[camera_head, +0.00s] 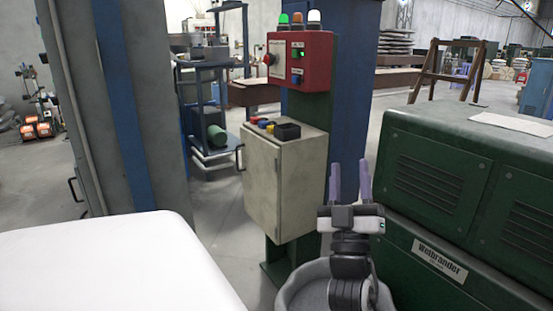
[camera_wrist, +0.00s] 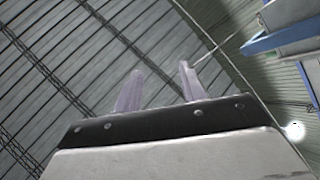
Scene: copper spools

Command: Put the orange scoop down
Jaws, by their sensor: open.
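My gripper (camera_head: 350,166) points upward in the head view, in front of the green machine and to the right of the beige cabinet. Its two pale purple fingers stand apart with nothing between them. In the wrist view the fingers of my gripper (camera_wrist: 160,72) are also apart and empty, against the roof. I cannot make out an orange scoop in either view.
A beige cabinet (camera_head: 278,185) carries a black box (camera_head: 287,131) and small coloured items. A red control box (camera_head: 300,60) with lamps is above it. A green machine (camera_head: 440,190) with a white sheet (camera_head: 512,124) fills the right. A wooden stepladder (camera_head: 448,68) stands behind.

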